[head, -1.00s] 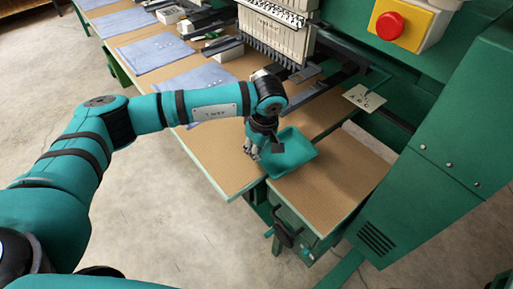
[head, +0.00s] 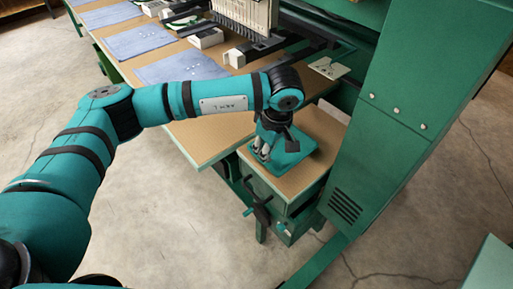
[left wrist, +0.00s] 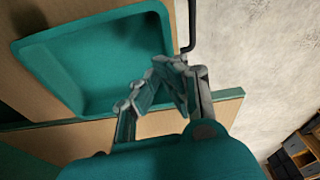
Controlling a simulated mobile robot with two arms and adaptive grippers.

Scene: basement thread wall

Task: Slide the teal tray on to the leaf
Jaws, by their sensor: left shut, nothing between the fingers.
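The teal tray (head: 296,160) is shallow and square with rounded corners. In the head view it sits on the leaf (head: 290,187), the tan board with a green edge at the table's right end. My left gripper (head: 262,153) points down at the tray's left side. In the left wrist view the tray (left wrist: 95,60) lies beside the green-edged seam, and my shut, empty fingers (left wrist: 168,75) overlap its lower right corner. I cannot tell whether they touch it. My left wrist hides part of the tray. My right gripper is not in view.
The main tan table (head: 205,135) runs to the upper left with blue cloths (head: 180,66) on it. A green machine cabinet (head: 400,90) stands close to the right of the leaf. A crank (head: 262,208) hangs under the leaf's front. The front of the leaf is bare.

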